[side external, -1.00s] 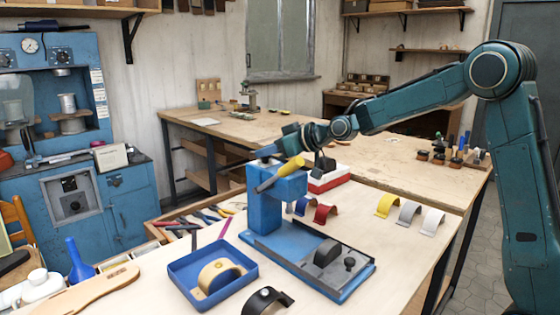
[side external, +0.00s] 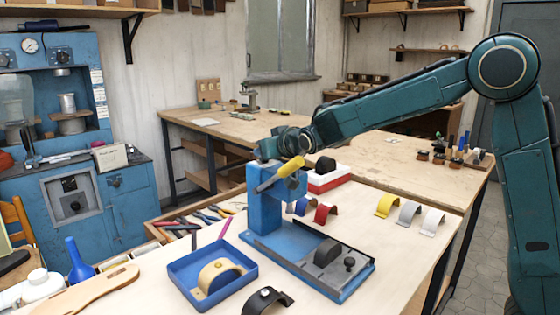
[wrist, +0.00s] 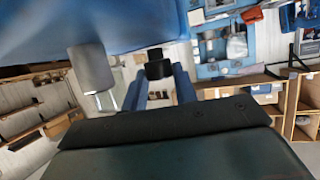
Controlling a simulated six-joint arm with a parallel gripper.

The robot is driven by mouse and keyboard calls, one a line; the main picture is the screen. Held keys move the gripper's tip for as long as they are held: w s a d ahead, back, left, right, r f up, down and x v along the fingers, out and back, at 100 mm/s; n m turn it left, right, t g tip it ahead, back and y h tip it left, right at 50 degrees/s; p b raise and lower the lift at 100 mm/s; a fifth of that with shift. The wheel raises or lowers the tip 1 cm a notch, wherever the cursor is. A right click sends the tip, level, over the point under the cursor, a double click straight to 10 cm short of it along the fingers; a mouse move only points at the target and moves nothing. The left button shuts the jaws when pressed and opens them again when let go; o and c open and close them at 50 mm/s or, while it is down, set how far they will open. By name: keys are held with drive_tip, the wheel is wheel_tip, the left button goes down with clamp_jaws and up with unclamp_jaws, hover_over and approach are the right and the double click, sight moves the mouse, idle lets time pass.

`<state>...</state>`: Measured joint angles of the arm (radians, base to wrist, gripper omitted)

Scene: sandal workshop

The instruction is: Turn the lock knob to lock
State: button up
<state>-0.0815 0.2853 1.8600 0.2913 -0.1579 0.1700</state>
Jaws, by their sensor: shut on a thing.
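The blue press (side external: 264,205) stands on the bench with a yellow-ended lever (side external: 280,174) across its head. My gripper (side external: 268,152) is at the top of the press, on its far side, with its fingertips largely hidden in the side view. In the wrist view, my gripper (wrist: 158,85) has its two fingers around a small black knob (wrist: 158,65), which I take for the lock knob. A blue surface of the press (wrist: 150,22) lies right beside it. The knob is hidden in the side view, and its lock marking cannot be read.
A blue tray (side external: 176,272) holds a tan strap piece. A black strap piece (side external: 266,301) lies in front. A red and white box (side external: 328,182) stands behind the press. Coloured strap pieces (side external: 408,211) lie on the right, with bare bench around them.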

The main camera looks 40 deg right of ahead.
drive_tip(key=shift+m+h, duration=0.3)
drive_tip(key=shift+h, duration=0.1)
drive_tip(key=o, duration=1)
drive_tip(key=shift+a, duration=0.1)
drive_tip(key=shift+v, duration=6.85)
drive_tip(key=shift+r, duration=0.15)
